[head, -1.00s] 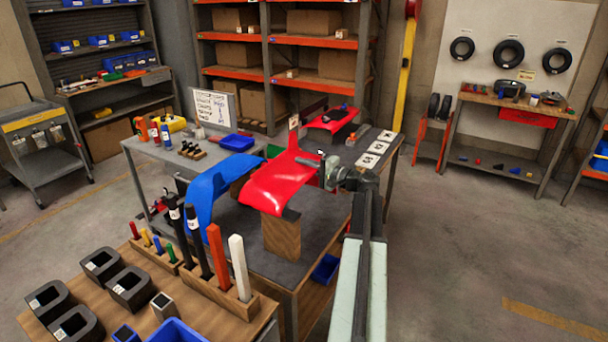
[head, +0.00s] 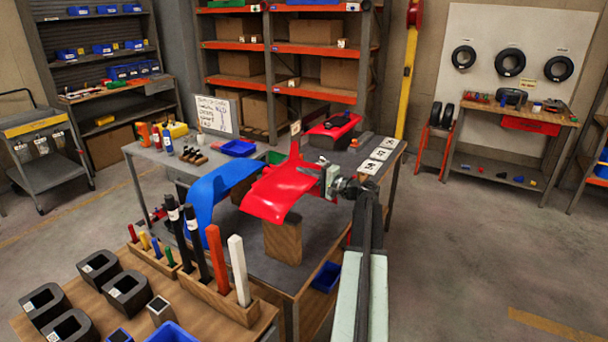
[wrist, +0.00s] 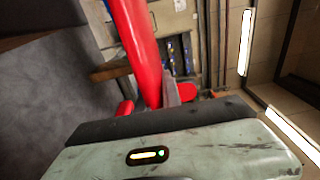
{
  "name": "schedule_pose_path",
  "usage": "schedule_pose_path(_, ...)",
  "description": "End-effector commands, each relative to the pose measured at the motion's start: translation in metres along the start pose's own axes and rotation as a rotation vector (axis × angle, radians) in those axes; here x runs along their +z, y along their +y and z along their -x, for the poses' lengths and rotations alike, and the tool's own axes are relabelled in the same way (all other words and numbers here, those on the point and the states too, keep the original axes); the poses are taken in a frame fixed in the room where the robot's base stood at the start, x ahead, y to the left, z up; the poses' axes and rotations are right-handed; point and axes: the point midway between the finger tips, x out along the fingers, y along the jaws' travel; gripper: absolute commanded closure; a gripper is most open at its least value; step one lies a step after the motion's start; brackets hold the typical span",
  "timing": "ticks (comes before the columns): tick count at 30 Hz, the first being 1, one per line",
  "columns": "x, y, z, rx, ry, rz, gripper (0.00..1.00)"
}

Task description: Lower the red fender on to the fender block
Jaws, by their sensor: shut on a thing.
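The red fender (head: 278,190) is a glossy curved panel, in the head view over the middle of the grey bench. My gripper (head: 328,180) is shut on its right side. In the wrist view the fender (wrist: 136,38) rises from the jaws (wrist: 170,96) as a red strip. The wooden fender block (head: 283,243) stands on the bench under the fender's front part. The fender covers most of the block's top; I cannot tell whether they touch.
A blue fender (head: 212,192) stands close to the left. Another red part (head: 333,128) lies behind on the bench. A wooden rack (head: 222,300) with upright orange, white and black bars is at front left. Floor at right is clear.

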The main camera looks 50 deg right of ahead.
Motion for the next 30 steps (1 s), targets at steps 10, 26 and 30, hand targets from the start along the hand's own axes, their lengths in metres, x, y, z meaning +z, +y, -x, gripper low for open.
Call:
schedule_pose_path(10, -0.001, 0.031, 0.001, -0.002, 0.001, -0.001, 1.0)
schedule_pose_path(26, -0.001, 0.073, 0.001, -0.002, 0.001, -0.001, 1.0)
schedule_pose_path(30, -0.001, 0.083, 0.001, -0.002, 0.001, -0.001, 1.0)
